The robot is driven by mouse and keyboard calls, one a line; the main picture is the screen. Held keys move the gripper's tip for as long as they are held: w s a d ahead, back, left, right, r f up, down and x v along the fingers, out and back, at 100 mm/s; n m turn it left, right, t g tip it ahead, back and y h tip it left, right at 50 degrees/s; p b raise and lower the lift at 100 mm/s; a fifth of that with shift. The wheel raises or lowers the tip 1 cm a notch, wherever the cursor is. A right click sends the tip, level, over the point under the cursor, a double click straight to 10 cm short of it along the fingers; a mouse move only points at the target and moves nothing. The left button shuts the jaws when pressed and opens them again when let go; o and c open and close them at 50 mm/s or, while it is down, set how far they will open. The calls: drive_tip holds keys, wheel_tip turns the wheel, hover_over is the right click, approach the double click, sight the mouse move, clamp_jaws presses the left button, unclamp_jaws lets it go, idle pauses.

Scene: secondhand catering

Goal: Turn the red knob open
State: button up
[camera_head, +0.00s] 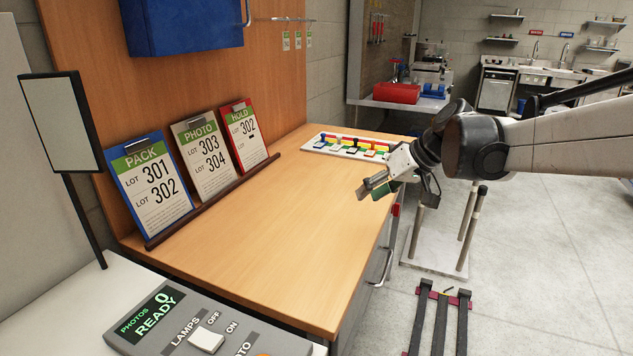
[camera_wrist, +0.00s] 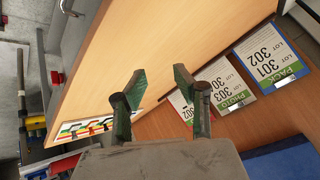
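A small red part (camera_head: 396,210), possibly the red knob, is on the front side of the wooden desk, right of and below my gripper. A red part (camera_wrist: 57,78) also shows at the desk edge in the wrist view; its shape is too small to tell. A white board (camera_head: 330,150) with several small coloured pieces, some red, lies at the desk's far end. My gripper (camera_head: 376,188) hangs above the desk's right edge, apart from these. In the wrist view its two green-grey fingers (camera_wrist: 160,82) are spread with nothing between them.
Three lot cards, PACK (camera_head: 150,180), PHOTO (camera_head: 204,155) and HOLD (camera_head: 243,133), lean along a dark ledge. A grey panel (camera_head: 250,335) with a LAMPS switch is in front. A blue cabinet (camera_head: 185,22) hangs above. The desk's middle (camera_head: 285,225) is clear.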

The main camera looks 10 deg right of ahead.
drive_tip(key=w+d+f+n+y+b, duration=0.2)
drive_tip(key=w+d+f+y, duration=0.1)
drive_tip(key=w+d, duration=0.55)
drive_tip(key=n+t+y+b, duration=0.2)
drive_tip(key=n+t+y, duration=0.1)
drive_tip(key=y, duration=0.1)
approach(395, 210)
drive_tip(key=s+a+r, duration=0.2)
drive_tip(key=a+r, duration=0.3)
drive_tip(key=r, duration=0.3)
drive_tip(key=d+f+n+t+y+b, duration=0.1)
drive_tip(key=d+f+n+y+b, duration=0.15)
drive_tip(key=d+f, duration=0.6)
drive_tip(key=shift+n, duration=0.45)
drive_tip(key=x, duration=0.6)
drive_tip(key=b+x, duration=0.1)
drive_tip(key=x, duration=0.5)
drive_tip(key=shift+w+r+b, duration=0.25)
drive_tip(key=shift+w+b, duration=0.05)
drive_tip(key=shift+w, duration=0.15)
clamp_jaws()
